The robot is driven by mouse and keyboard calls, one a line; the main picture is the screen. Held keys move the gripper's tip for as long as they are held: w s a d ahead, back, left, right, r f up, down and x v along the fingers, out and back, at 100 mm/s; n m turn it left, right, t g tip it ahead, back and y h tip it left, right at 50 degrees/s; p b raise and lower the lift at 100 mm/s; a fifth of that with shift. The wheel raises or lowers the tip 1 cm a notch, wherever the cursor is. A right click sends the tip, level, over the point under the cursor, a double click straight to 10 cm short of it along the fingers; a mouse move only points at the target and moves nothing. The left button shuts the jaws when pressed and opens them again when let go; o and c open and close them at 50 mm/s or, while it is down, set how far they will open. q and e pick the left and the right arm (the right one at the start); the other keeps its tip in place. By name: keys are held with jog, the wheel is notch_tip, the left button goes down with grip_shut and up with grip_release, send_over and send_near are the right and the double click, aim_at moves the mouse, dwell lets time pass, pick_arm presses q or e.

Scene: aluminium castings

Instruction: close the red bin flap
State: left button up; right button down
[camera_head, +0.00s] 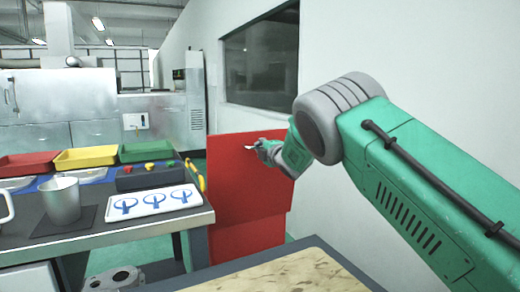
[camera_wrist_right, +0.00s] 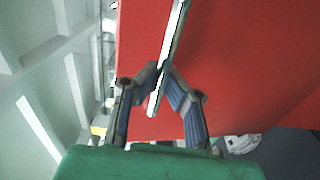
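The red bin flap (camera_head: 232,180) is a broad red panel beside the wall, above the narrower red bin front (camera_head: 250,237). It stands roughly upright; its exact angle to the bin is hard to tell. In the right wrist view the flap (camera_wrist_right: 235,60) fills much of the picture, with a thin light-grey bar-like handle (camera_wrist_right: 175,42) across it. My right gripper (camera_head: 257,147) is at the flap's upper part. In the right wrist view its fingertips (camera_wrist_right: 160,73) meet from both sides on the handle. My left gripper is not in view.
A workbench (camera_head: 150,226) at left holds a metal cup (camera_head: 62,201), a white board with blue marks (camera_head: 152,202) and coloured trays (camera_head: 85,157). A table (camera_head: 290,272) with a mottled top is in front. A casting (camera_head: 115,280) sits low at left. The wall is close at right.

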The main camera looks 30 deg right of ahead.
aim_at(255, 141)
jog(key=w+p, duration=0.1)
jog(key=w, duration=0.1)
jog(key=w+p, duration=0.1)
jog(key=w, duration=0.1)
jog(key=w+d+r+p, duration=0.1)
jog(key=w, duration=0.1)
jog(key=shift+w, duration=0.15)
jog(key=shift+w+d+p, duration=0.15)
jog(key=shift+w+p, duration=0.4)
jog(key=shift+w, duration=0.2)
jog(key=c, duration=1.6)
grip_release()
jog(key=shift+d, duration=0.2)
